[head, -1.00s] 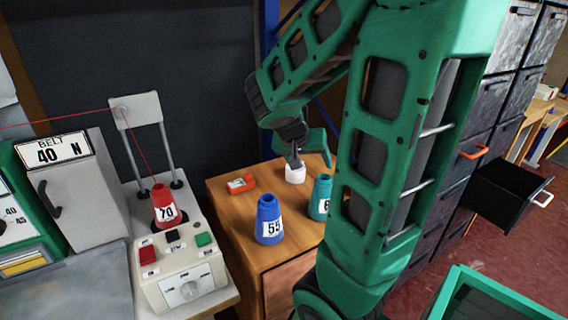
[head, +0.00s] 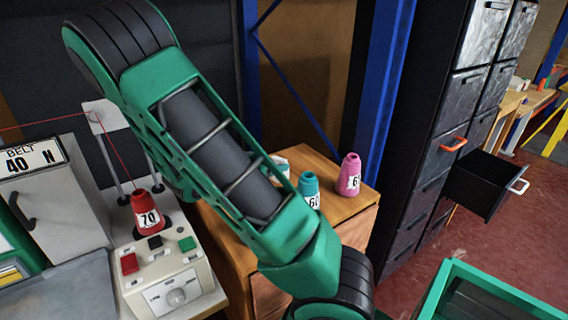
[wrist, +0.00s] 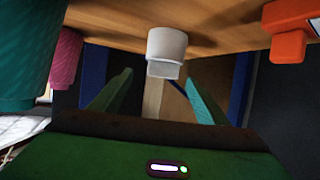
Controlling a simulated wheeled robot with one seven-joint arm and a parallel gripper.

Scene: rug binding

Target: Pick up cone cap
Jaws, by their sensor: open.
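The cone cap, a small white cup-like piece (wrist: 167,44), stands on the wooden cabinet top, which appears at the top of the wrist view. My gripper (wrist: 158,80) is open, with its two green fingers apart and pointing toward the cap. The cap is roughly centred between the fingers, just beyond their tips, and nothing is held. In the head view a bit of white (head: 282,164), likely the cap, shows beside my arm.
A teal cone (head: 309,188) and a pink cone (head: 349,175) stand on the wooden cabinet. An orange object (wrist: 289,38) lies right of the cap in the wrist view. A red cone (head: 147,210) sits by the control box (head: 167,280). A black drawer (head: 486,184) juts out at right.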

